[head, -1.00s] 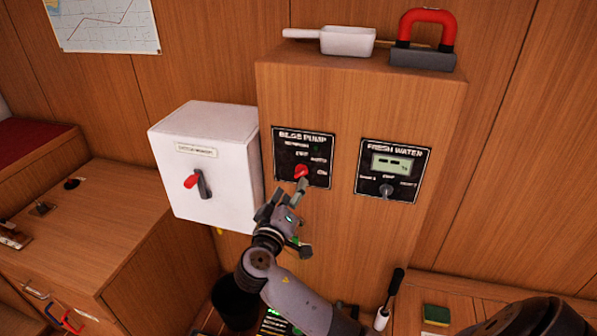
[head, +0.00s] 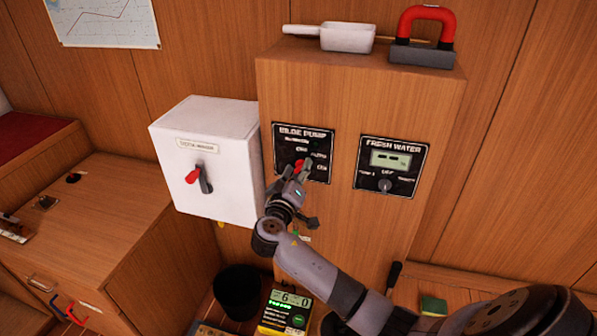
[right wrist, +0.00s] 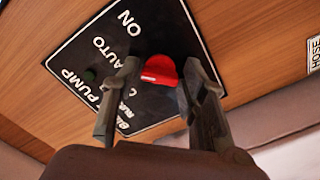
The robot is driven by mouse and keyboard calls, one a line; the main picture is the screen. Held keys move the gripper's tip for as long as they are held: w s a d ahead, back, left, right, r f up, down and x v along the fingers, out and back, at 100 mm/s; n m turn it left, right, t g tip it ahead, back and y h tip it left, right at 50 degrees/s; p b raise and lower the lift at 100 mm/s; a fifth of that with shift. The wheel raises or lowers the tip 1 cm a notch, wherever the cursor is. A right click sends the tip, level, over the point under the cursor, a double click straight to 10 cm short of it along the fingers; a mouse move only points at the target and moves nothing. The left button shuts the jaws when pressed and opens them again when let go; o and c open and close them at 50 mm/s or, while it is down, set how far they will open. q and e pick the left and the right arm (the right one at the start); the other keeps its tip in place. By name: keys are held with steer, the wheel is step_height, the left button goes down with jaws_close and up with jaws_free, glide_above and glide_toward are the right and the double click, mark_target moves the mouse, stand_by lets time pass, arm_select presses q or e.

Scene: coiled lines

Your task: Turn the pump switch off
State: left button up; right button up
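The bilge pump panel (head: 285,145) is a black plate with white lettering on the wooden cabinet front. Its red switch knob (right wrist: 160,70) lies between the two fingers in the right wrist view, near the AUTO and ON lettering. In the head view the knob (head: 299,164) is partly hidden by my gripper. My right gripper (head: 296,172) is at the panel, its fingers apart on either side of the knob. A narrow gap shows at the left finger; I cannot tell whether the right finger touches. My left gripper is not in view.
A white box (head: 205,150) with a red-handled switch is left of the panel. The fresh water panel (head: 391,168) is to the right. A white scoop (head: 346,38) and a red-handled magnet (head: 425,40) lie on the cabinet top. A dark bucket (head: 238,292) stands below.

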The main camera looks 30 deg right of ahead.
steer(key=c, duration=0.8)
steer(key=shift+o, duration=0.2)
steer(key=shift+n, duration=0.4)
steer(key=n+p, duration=0.1)
steer(key=n, duration=0.3)
steer(key=shift+p, duration=0.35)
steer(key=shift+n+p, duration=0.8)
steer(key=shift+n, duration=1.3)
steer(key=o, duration=1.1)
steer(key=shift+o, duration=0.2)
